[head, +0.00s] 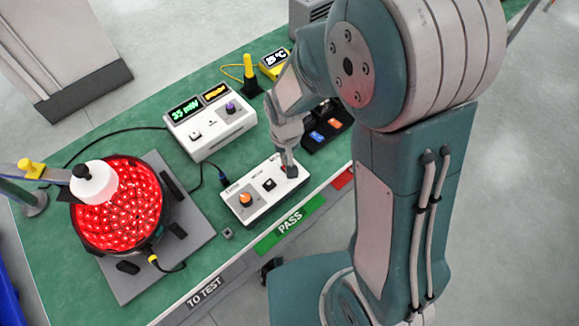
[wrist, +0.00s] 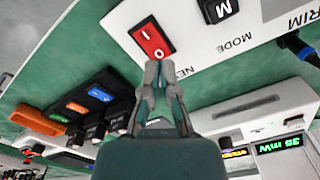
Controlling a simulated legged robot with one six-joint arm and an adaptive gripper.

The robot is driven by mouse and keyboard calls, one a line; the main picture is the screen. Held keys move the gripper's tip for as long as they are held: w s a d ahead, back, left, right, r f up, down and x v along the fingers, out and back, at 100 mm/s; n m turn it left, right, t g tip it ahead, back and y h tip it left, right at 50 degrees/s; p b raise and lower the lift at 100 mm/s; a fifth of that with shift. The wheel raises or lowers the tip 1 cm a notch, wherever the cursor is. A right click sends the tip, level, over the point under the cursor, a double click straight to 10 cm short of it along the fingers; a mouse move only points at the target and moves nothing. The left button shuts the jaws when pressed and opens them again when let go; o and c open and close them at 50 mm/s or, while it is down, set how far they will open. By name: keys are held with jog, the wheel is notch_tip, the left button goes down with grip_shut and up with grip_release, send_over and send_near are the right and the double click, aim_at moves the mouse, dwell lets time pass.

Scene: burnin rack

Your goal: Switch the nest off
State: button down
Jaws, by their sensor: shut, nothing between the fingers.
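A white control box (head: 262,196) stands near the front edge of the green bench. At its right end is a red rocker switch (wrist: 152,38) marked I and O, with a partly hidden label starting "NE" beside it. My gripper (head: 291,170) is shut and empty, pointing down over that end of the box. In the wrist view its fingertips (wrist: 160,72) are at the O end of the rocker; I cannot tell if they touch it. Which side is pressed is unclear. The round black fixture (head: 165,207) at left glows with many red lights.
The box also carries a black MODE switch (head: 269,184) and an orange knob (head: 246,199). Behind it is a white meter (head: 214,124) with a lit green display. A black tray (head: 322,138) with coloured pieces lies right of the gripper. Cables cross the bench.

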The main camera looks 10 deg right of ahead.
jog(key=shift+f, duration=1)
dwell(0.6)
jog(key=shift+r, duration=3.55)
jog(key=shift+s, duration=0.1)
